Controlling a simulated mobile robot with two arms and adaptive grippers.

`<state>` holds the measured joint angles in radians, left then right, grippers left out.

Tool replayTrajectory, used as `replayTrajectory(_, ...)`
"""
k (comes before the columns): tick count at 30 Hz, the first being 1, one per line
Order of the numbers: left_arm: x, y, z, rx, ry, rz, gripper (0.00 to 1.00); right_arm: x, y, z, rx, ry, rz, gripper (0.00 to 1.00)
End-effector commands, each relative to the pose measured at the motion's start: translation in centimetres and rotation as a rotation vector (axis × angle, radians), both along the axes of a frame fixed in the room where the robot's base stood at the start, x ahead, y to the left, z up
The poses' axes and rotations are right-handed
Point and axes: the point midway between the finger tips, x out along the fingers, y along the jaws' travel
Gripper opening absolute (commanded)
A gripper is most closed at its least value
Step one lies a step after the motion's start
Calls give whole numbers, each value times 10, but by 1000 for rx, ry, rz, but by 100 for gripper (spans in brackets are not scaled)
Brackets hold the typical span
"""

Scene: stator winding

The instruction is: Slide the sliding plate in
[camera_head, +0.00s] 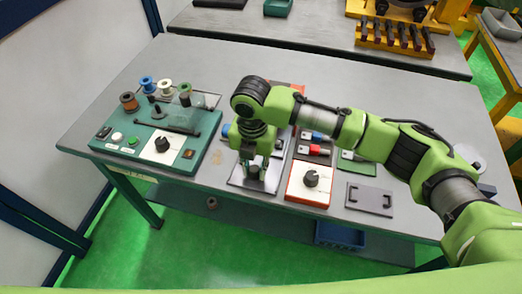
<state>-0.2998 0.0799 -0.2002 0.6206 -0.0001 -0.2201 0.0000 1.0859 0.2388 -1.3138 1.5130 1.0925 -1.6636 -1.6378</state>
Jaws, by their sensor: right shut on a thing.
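A light grey metal plate (237,182), which looks like the sliding plate, lies near the front edge of the table, between the green winding machine and a red-and-white unit. My right gripper (253,174) points down over this plate, its fingers shut around a small dark upright knob. The gripper hides much of the knob and the plate's back part, so I cannot tell how far in the plate sits. My left gripper is not in view.
The green machine (130,140) with wire spools stands to the left. The red-and-white unit (300,185) with a black knob stands close on the right. A grey plate with two handles (370,199) lies farther right. My right arm covers the table's middle.

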Motion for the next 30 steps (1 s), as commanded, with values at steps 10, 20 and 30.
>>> replayTrajectory(10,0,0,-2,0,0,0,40,18,-6,0,0,-3,-2,10)
replayTrajectory(20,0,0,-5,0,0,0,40,34,-11,0,0,-2,-2,10)
replayTrajectory(30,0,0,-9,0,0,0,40,50,-16,0,-1,-2,-2,10)
